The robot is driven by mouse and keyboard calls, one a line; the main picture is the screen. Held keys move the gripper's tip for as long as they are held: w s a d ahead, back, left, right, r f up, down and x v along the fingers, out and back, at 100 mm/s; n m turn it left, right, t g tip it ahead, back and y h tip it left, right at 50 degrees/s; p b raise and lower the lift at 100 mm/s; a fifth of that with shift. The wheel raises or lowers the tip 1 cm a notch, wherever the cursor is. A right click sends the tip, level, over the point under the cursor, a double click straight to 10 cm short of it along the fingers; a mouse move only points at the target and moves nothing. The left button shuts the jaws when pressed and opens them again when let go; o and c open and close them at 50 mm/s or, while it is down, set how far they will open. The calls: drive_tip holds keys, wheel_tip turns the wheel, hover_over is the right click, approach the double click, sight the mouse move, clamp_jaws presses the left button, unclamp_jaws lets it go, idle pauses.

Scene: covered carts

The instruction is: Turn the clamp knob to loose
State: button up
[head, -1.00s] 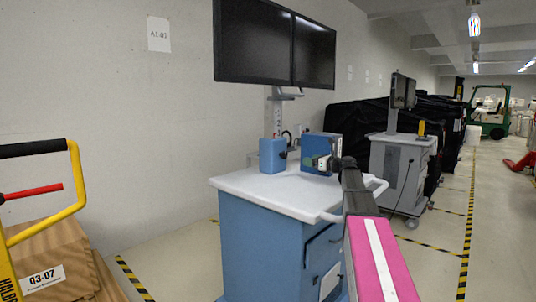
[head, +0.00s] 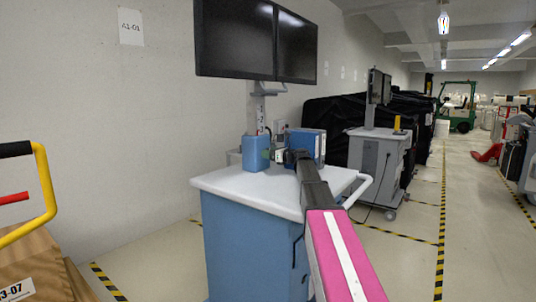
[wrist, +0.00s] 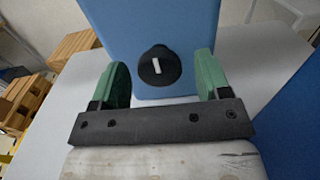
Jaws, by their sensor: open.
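The clamp knob (wrist: 159,66) is a round black knob with a white pointer mark, on the face of a blue box (wrist: 190,25). My gripper (wrist: 163,80) is open, with one green finger on each side of the knob and a visible gap on both sides. No contact shows. In the head view my gripper (head: 280,156) is beside the right side of the blue box (head: 255,154) on the cart, and the knob cannot be made out there.
The boxes stand on a white cart top (head: 245,186) with a blue body. A second blue box (head: 308,143) stands close behind my gripper. Twin black monitors (head: 260,42) hang above. A grey cart (head: 378,160) is to the right, and a yellow-handled trolley (head: 45,190) to the left.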

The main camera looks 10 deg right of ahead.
drive_tip(key=shift+w+a, duration=0.45)
drive_tip(key=shift+a, duration=0.05)
drive_tip(key=c, duration=0.9)
